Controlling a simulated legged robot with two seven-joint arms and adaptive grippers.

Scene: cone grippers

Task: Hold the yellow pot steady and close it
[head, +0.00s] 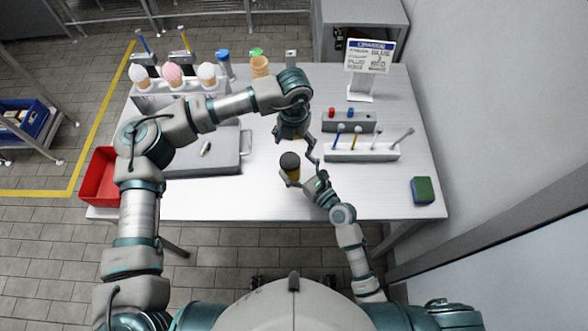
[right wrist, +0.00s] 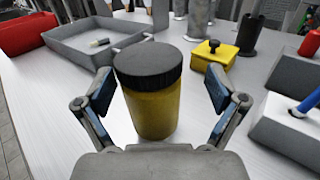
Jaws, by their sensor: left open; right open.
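The yellow pot (head: 293,175) stands upright on the white table with a black ribbed lid (head: 289,160) on top. In the right wrist view the pot's yellow body (right wrist: 153,108) and black lid (right wrist: 148,62) are large and central. I cannot tell how tightly the lid sits. My right gripper (head: 303,172) is open, with its fingers either side of the pot; gaps show in the right wrist view (right wrist: 158,95). My left gripper (head: 298,143) is open, pointing down just behind the pot in the head view; its fingers are partly hidden.
A grey tray (head: 222,168) lies left of the pot and a red bin (head: 101,178) at the table's left edge. Tool racks (head: 362,152) stand to the right. A yellow block with a black knob (right wrist: 208,58) stands behind the pot. The front right table is mostly clear.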

